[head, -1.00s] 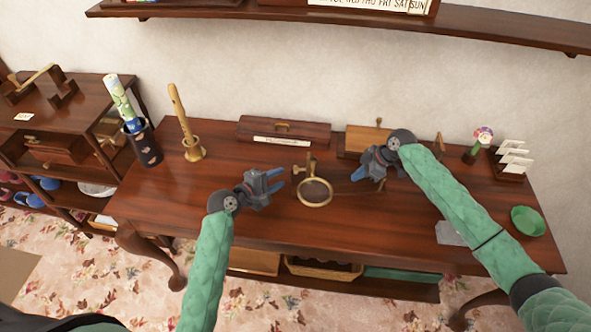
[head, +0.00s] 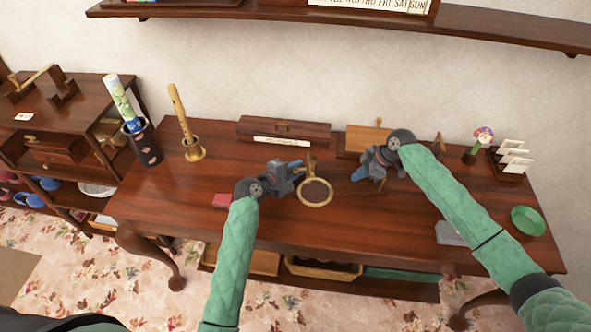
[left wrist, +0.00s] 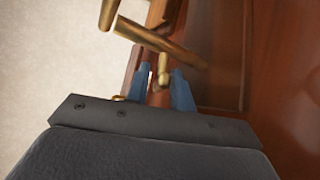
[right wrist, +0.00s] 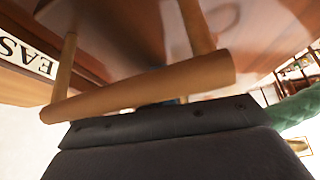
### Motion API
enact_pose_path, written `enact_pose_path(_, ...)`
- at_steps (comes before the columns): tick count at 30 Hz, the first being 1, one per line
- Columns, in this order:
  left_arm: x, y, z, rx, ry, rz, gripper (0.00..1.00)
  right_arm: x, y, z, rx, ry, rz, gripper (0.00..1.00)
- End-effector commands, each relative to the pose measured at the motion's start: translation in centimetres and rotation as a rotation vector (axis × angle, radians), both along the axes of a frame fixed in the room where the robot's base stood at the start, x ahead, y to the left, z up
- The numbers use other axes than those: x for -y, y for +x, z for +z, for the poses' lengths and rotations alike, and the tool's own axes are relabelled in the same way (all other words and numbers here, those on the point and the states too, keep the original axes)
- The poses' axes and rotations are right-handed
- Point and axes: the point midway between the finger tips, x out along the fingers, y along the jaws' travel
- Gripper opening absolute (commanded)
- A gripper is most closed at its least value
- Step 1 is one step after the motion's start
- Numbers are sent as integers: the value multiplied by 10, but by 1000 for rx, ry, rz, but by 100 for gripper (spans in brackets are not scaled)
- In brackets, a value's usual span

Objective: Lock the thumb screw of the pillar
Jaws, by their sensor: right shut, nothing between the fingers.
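The brass pillar (head: 312,166) stands on the desk behind a brass ring with a dark disc (head: 315,191). My left gripper (head: 297,176) is just left of the pillar, pointing right. In the left wrist view, the small brass thumb screw (left wrist: 163,68) sits between the blue fingertips (left wrist: 161,84), which are apart, with a gap visible on the left side; contact on the right side is unclear. A brass rod (left wrist: 160,42) crosses just beyond the fingertips. My right gripper (head: 360,174) is right of the ring, shut and empty; its fingers are mostly hidden in the right wrist view.
A wooden bar (right wrist: 150,87) on two posts fills the right wrist view, close before the gripper. A dark box (head: 284,133) lies behind the pillar. A red piece (head: 226,201) lies by my left arm.

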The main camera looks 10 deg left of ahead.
Motion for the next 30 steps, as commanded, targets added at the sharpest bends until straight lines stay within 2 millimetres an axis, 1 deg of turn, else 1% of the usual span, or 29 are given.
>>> enact_pose_path(1,0,0,-1,0,0,0,13,1,-2,-6,-7,-5,0,0)
enact_pose_path(3,0,0,-1,0,0,0,0,1,-2,-6,-7,-5,0,0)
enact_pose_path(11,0,0,-1,27,6,-3,0,1,-2,-6,-6,-5,-1,0)
enact_pose_path(21,1,0,0,243,45,-7,0,1,-2,-6,-6,-5,0,0)
enact_pose_path(30,2,0,3,373,66,-6,0,1,-2,-6,-6,-5,-1,0)
